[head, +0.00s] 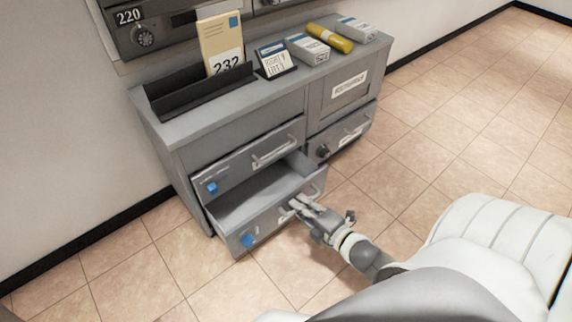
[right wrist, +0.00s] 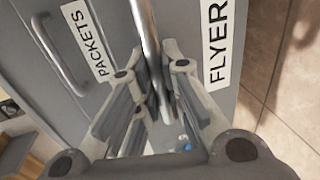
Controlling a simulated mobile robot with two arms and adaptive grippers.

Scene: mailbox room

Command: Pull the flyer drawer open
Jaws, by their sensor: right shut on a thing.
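The flyer drawer (head: 268,222) is the lower left drawer of the grey cabinet, and it stands pulled out with its empty-looking inside showing. My right gripper (head: 300,207) is at its front, shut on the drawer's handle. In the right wrist view the fingers (right wrist: 163,95) close around the metal handle bar (right wrist: 147,35), beside the FLYER label (right wrist: 220,48). The gripper hides part of the handle in the head view. My left gripper is not in view.
The upper packets drawer (head: 240,172) is right above; its label shows in the right wrist view (right wrist: 85,38). The cabinet top (head: 215,112) carries a black tray, an envelope marked 232, a small sign, boxes and a yellow roll. Tiled floor (head: 440,130) is clear to the right.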

